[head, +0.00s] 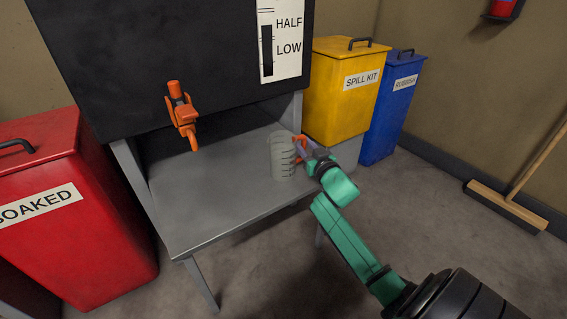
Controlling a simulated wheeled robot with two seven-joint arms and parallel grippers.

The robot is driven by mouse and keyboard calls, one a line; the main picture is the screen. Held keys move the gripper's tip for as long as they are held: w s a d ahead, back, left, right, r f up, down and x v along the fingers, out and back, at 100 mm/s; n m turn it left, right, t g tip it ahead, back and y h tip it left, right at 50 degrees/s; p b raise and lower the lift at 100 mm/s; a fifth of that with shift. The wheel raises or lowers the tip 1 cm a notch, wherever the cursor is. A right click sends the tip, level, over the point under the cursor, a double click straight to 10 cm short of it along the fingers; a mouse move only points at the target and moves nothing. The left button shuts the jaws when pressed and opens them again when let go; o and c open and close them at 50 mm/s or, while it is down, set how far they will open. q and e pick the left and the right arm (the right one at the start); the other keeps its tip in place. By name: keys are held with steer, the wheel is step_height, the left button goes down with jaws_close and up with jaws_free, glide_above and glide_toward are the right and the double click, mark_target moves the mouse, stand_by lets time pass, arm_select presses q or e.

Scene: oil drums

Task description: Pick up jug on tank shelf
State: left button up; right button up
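The jug (282,157) is a pale, translucent measuring jug with dark marks on its side. It stands upright on the grey tank shelf (215,205), right of the orange tap (183,115) on the black tank (150,60). My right gripper (301,150) reaches in from the right and is at the jug's right side, by an orange part that may be the jug's handle. The fingers are small and partly hidden, so I cannot tell whether they are closed on it. My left gripper is not in view.
A red bin (70,240) labelled SOAKED stands left of the shelf. A yellow SPILL KIT bin (335,100) and a blue bin (388,125) stand behind my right arm. A broom (508,205) leans at the right wall. The front of the shelf is clear.

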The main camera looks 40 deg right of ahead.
jaws_close()
stand_by(1.4)
